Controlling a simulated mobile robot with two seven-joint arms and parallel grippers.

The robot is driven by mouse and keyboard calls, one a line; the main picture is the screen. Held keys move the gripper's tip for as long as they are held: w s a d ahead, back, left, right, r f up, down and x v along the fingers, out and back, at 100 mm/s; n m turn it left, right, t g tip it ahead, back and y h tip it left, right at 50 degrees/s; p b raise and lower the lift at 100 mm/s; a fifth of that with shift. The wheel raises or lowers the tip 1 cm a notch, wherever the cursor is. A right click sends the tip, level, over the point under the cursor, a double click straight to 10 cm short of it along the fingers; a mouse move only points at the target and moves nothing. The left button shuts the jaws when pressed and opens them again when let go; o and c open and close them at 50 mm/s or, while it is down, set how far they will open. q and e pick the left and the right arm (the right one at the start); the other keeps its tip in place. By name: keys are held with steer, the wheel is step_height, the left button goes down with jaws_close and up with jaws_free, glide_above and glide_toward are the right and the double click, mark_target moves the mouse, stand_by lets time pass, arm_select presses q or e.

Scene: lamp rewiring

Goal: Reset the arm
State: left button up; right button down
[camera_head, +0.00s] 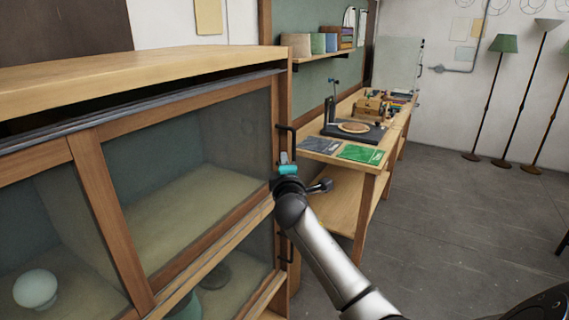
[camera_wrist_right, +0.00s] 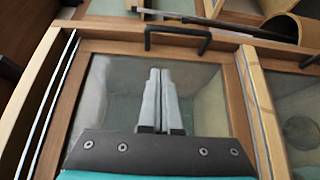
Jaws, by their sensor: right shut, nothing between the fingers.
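My right gripper (camera_head: 285,157) is in front of the right edge of a wooden cabinet (camera_head: 150,66) with glass doors. Its two grey fingers are together and empty, as the right wrist view shows (camera_wrist_right: 160,72). A dark bar handle (camera_head: 294,133) on the upper door is close to the fingers. In the right wrist view a dark handle (camera_wrist_right: 178,32) is ahead of the fingertips, with a visible gap. My right arm (camera_head: 325,262) reaches in from the lower right. My left gripper is not in view.
A workbench (camera_head: 322,157) stands behind the cabinet, with a green sheet (camera_head: 361,154) and a black turntable-like device (camera_head: 368,136) on it. A wall shelf (camera_head: 318,57) hangs above. Several floor lamps (camera_head: 503,44) stand at the right. The grey floor (camera_head: 450,230) is clear.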

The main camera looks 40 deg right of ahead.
steer(key=shift+s+a, duration=0.4)
steer(key=shift+s, duration=0.15)
steer(key=s+a+f+m+g+y+b, duration=0.1)
steer(key=s+a+f+g+y+b, duration=0.25)
steer(key=f, duration=1.25)
steer(key=s+a+f+m+g+y+b, duration=0.15)
steer(key=s+a+f, duration=0.35)
steer(key=f, duration=1.2)
steer(key=s+a+f+g+y+b, duration=0.2)
steer(key=s+f+b, duration=0.3)
steer(key=f, duration=1.1)
steer(key=s+a+f+m+g+y+b, duration=0.15)
steer(key=s+a+f, duration=0.25)
steer(key=s+f, duration=0.5)
steer(key=s+a+f+m+g+b, duration=0.1)
steer(key=s+a+f+m+g, duration=0.15)
steer(key=s+f, duration=0.65)
steer(key=s+a+f+g+b, duration=0.1)
steer(key=s+a+f, duration=0.1)
steer(key=s, duration=0.5)
steer(key=s+a+f+m+g+y+b, duration=0.1)
steer(key=s+a+f, duration=0.1)
steer(key=s, duration=0.5)
steer(key=s+a+f+m+g+b, duration=0.1)
steer(key=s+a+f, duration=0.1)
steer(key=s+f, duration=0.2)
steer(key=s, duration=0.3)
steer(key=shift+a+b, duration=0.25)
steer(key=shift+b, duration=0.1)
